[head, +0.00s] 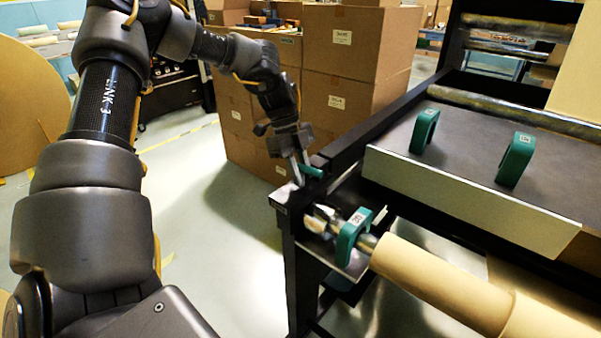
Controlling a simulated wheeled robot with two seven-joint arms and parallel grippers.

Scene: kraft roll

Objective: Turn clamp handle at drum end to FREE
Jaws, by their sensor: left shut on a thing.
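My left gripper (304,174) reaches down to the near left corner of the black machine frame. It is shut on a small green handle (313,171), which I take to be the clamp handle. The fingers partly cover the handle, and I cannot read any FREE mark near it. The end of the roll's metal shaft (322,221) lies just below and right of the gripper. A green labelled collar (351,236) sits around the shaft, beside the kraft roll (440,282). My right gripper is out of view.
The machine's dark table (470,150) carries two green labelled loops (424,131) and has a pale front plate (465,203). Stacked cardboard boxes (345,80) stand close behind the gripper. The floor (215,240) left of the frame is clear.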

